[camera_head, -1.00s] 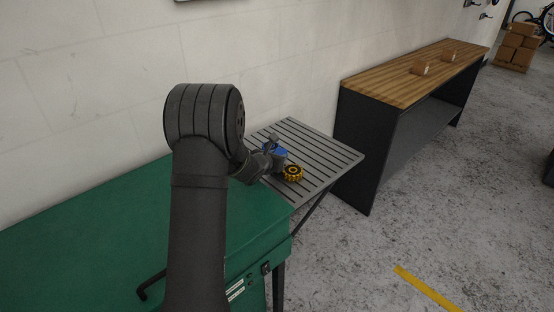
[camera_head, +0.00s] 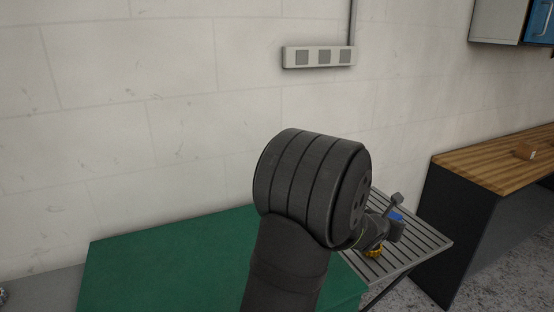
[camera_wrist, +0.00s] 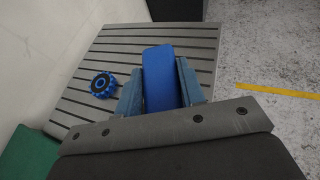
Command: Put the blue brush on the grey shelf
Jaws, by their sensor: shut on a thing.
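My gripper (camera_head: 390,222) is shut on a blue block-like thing (camera_head: 397,216), which I take for the blue brush. In the wrist view the brush (camera_wrist: 158,78) stands between the two fingers (camera_wrist: 160,88), its long blue face toward the camera. The grey shelf (camera_head: 428,242) is a slatted grey surface under and around my gripper. It fills much of the wrist view (camera_wrist: 120,45). The brush is over the shelf; whether it touches the slats I cannot tell. The brush's lower end is hidden.
A blue round, knobby thing (camera_wrist: 103,85) lies on the slats to the left. A green surface (camera_head: 190,262) adjoins the shelf. A wood-topped bench (camera_head: 485,165) stands beyond; the wall runs behind.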

